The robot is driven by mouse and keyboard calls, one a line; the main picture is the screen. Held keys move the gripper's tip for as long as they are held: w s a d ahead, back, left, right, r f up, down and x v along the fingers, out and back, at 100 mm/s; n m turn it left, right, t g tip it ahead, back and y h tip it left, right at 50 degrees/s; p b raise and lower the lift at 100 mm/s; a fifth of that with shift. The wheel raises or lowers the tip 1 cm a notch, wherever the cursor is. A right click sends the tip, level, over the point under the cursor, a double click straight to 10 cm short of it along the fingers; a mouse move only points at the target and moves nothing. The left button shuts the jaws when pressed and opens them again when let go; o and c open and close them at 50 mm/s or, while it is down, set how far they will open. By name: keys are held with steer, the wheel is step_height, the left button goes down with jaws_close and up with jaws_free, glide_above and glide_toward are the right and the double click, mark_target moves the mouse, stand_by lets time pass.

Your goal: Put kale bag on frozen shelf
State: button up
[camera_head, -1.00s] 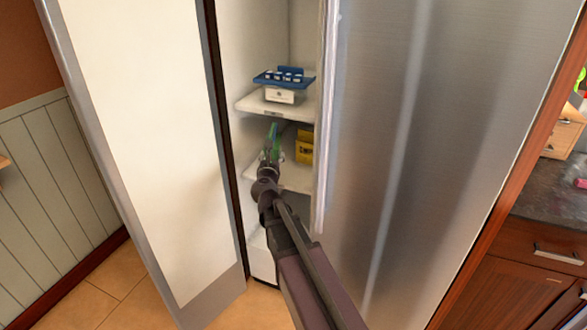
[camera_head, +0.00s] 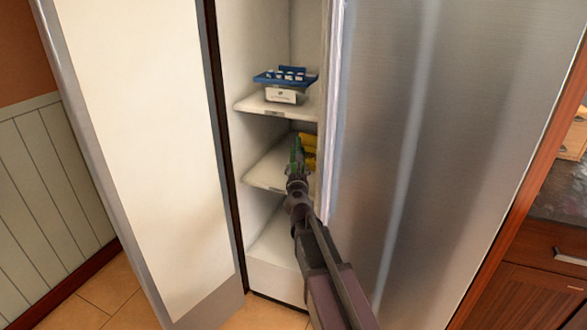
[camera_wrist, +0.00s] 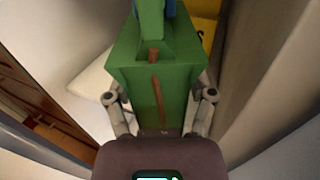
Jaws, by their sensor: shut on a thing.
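The green kale bag (camera_wrist: 155,75) is between the fingers of my gripper (camera_wrist: 160,115) in the wrist view, and my gripper is shut on it. In the head view a strip of the green bag (camera_head: 295,152) shows at the tip of my gripper (camera_head: 297,172), inside the open left compartment. The bag is over the middle shelf (camera_head: 262,172), next to a yellow box (camera_head: 309,150). I cannot tell whether the bag touches the shelf. My arm hides part of the shelf and the box.
A blue and white box (camera_head: 286,84) stands on the upper shelf (camera_head: 262,105). The open door (camera_head: 140,130) bounds the left and the closed steel door (camera_head: 430,150) the right. The middle shelf's left part is clear.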

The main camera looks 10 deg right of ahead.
steer(key=shift+a, duration=0.15)
steer(key=b, duration=0.2)
glide_above(274, 177)
steer(key=shift+a+f, duration=0.1)
steer(key=shift+f, duration=0.65)
steer(key=shift+f, duration=0.1)
steer(key=shift+f+b, duration=1.5)
steer(key=shift+f, duration=0.15)
steer(key=shift+f, duration=0.1)
steer(key=o, duration=1.3)
steer(key=shift+c, duration=0.2)
steer(key=v, duration=1.2)
